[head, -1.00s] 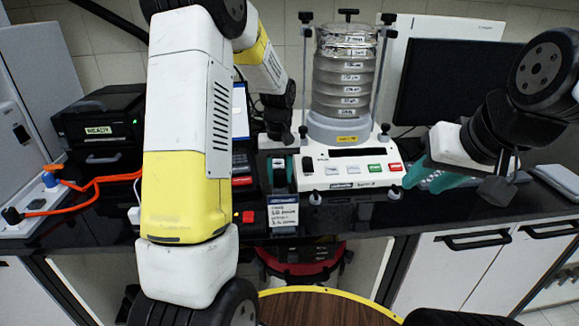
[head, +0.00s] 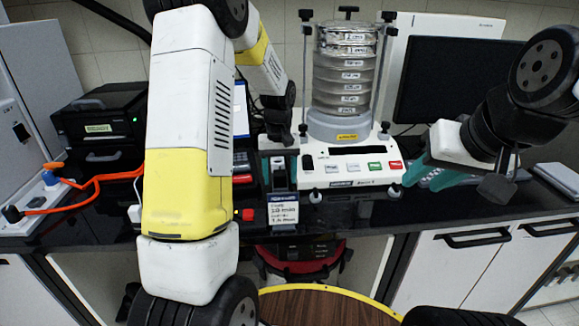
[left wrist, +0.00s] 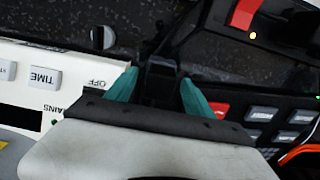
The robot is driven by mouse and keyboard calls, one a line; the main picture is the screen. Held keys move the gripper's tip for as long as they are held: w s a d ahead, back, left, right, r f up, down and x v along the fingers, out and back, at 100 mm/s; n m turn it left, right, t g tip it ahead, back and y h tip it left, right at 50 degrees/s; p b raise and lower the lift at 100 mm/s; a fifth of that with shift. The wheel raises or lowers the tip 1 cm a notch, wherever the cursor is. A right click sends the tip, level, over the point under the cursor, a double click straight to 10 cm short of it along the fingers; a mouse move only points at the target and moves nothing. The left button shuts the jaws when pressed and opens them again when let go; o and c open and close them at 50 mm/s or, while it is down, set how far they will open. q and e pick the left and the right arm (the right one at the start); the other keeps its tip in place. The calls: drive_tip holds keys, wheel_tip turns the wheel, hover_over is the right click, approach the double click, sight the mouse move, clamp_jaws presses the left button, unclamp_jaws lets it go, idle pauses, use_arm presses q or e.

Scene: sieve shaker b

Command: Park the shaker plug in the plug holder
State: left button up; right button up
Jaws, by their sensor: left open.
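My left gripper (head: 279,172) is at the left end of the white sieve shaker (head: 352,176). Its teal fingers are open, one on each side of a dark upright block. In the left wrist view the gripper (left wrist: 160,92) also has this black block between its fingers, with gaps visible. The block looks like the plug in its holder, but I cannot tell where one ends and the other begins. My right gripper (head: 430,175), with teal fingers, is right of the shaker over a grey keyboard; its opening is unclear.
A small printed card (head: 283,209) stands in front of the block. An orange cable (head: 85,186) lies at the left by a black device marked ready (head: 98,128). A red button (head: 248,215) is close by. A monitor (head: 455,85) stands behind right.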

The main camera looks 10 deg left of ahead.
sight(280, 172)
use_arm(q)
wheel_tip(280, 172, up, 8)
drive_tip(key=shift+f, duration=0.2)
drive_tip(key=shift+r, duration=0.1)
drive_tip(key=shift+s+r, duration=0.1)
drive_tip(key=shift+r, duration=0.1)
drive_tip(key=s+r+m+t+h, duration=0.1)
drive_tip(key=s+r+m+t, duration=0.15)
drive_tip(key=s+r, duration=0.75)
drive_tip(key=s+d+r+m+t+h, duration=0.1)
drive_tip(key=s+d+r+t, duration=0.1)
drive_tip(key=s, duration=1.2)
drive_tip(key=shift+t, duration=0.85)
drive_tip(key=shift+o, duration=0.2)
drive_tip(key=shift+d, duration=0.1)
